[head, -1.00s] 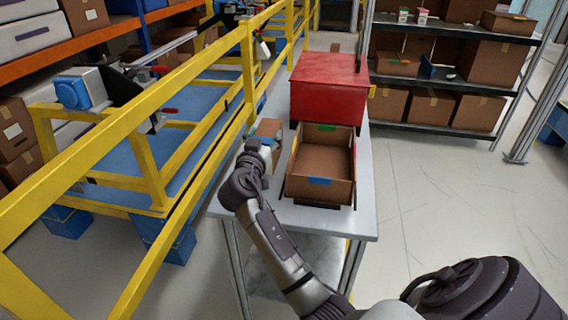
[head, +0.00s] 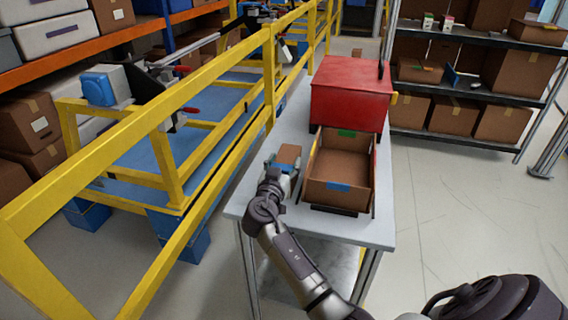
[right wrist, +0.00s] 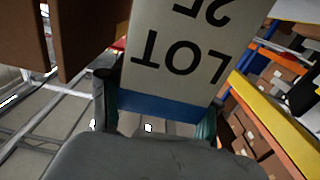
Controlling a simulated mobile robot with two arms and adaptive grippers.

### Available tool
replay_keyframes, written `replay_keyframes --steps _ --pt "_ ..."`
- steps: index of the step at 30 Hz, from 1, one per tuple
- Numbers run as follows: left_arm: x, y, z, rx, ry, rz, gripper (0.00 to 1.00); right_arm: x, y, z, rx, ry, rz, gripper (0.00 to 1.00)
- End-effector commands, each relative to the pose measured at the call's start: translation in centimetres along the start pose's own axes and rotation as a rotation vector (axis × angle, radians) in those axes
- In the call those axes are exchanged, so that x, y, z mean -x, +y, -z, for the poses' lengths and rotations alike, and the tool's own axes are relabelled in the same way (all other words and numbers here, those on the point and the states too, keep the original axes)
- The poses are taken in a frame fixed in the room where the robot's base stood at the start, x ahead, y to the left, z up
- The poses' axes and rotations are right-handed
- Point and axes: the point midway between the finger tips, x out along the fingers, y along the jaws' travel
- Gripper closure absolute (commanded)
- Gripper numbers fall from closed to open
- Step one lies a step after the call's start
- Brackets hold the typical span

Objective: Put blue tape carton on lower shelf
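The small brown carton (head: 289,153) is over the left side of the grey table, left of the open tray-like carton. In the right wrist view the carton (right wrist: 190,60) shows a pale face with upside-down "LOT" lettering and a blue tape band near my fingers. My right gripper (head: 282,168) has its fingers on either side of this carton and appears shut on it. Whether the carton touches the table is unclear. The black rack at the upper right has a lower shelf (head: 455,138) holding several brown cartons. My left gripper is not in view.
An open brown carton (head: 338,190) with blue and green tape stands on the table (head: 378,232), in front of a red box (head: 350,100). A yellow rail (head: 190,105) runs along the left. The floor (head: 440,190) between table and rack is clear.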

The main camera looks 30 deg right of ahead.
Motion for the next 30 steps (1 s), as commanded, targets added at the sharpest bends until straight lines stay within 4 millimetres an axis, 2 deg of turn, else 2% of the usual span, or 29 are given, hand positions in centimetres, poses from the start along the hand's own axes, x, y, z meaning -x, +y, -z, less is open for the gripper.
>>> replay_keyframes --steps 1,4,5,13,17,19,30 --pt "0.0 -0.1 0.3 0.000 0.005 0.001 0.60 0.0 0.0 0.0 -0.001 -0.001 0.000 0.31" --pt "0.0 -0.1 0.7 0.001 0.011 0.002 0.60 0.0 0.0 0.0 0.000 -0.001 0.000 0.15" --pt "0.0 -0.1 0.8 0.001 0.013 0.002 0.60 0.0 0.0 0.0 0.000 -0.001 0.000 0.13" --pt "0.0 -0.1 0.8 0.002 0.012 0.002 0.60 0.0 0.0 0.0 0.000 -0.001 0.000 0.13" --pt "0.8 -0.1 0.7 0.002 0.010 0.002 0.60 0.0 0.0 0.6 0.001 -0.001 0.000 0.13" --pt "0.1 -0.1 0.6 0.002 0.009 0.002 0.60 1.1 -0.1 -0.1 -0.001 -0.004 0.002 0.13" --pt "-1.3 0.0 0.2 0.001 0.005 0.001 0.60 8.9 0.0 -0.1 -0.002 -0.003 0.002 0.13"
